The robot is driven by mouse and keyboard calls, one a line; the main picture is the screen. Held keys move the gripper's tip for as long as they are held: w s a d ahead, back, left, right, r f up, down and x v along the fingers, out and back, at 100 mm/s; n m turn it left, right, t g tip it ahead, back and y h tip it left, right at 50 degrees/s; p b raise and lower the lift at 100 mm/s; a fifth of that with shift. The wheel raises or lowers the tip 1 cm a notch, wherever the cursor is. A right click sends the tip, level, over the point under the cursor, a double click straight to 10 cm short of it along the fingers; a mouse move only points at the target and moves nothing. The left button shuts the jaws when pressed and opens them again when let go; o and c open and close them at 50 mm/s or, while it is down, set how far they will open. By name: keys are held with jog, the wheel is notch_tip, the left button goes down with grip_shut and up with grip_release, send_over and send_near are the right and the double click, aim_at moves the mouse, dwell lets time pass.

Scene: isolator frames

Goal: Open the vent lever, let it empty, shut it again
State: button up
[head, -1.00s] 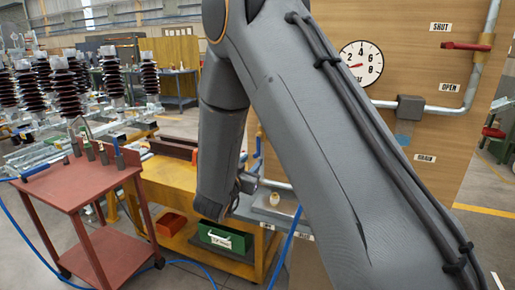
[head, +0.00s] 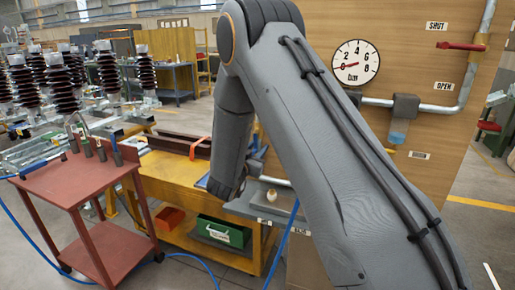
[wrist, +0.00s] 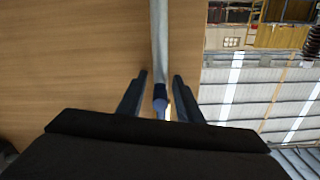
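A red lever (head: 462,46) lies level on the pipe at the right of the wooden panel, close to the SHUT label (head: 437,26) and above the OPEN label (head: 446,87). A blue-ended handle (wrist: 160,93) shows in the wrist view on a grey pipe; I cannot tell which lever is the vent. My gripper (wrist: 158,80) is open, its two dark fingers either side of the blue end with gaps visible. In the head view my gripper is mostly hidden behind my arm. A round gauge (head: 356,61) has its red needle pointing left, near the low end.
A grey fitting with a blue-tinted bowl (head: 398,130) hangs on the pipe. A yellow bench (head: 177,182) holds a green box (head: 221,231) on its lower shelf. A red cart (head: 76,180) stands left. A blue hose (head: 30,238) crosses the floor.

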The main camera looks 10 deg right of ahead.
grip_shut()
jog(key=shift+s+d, duration=0.1)
jog(key=shift+d, duration=0.1)
dwell(0.6)
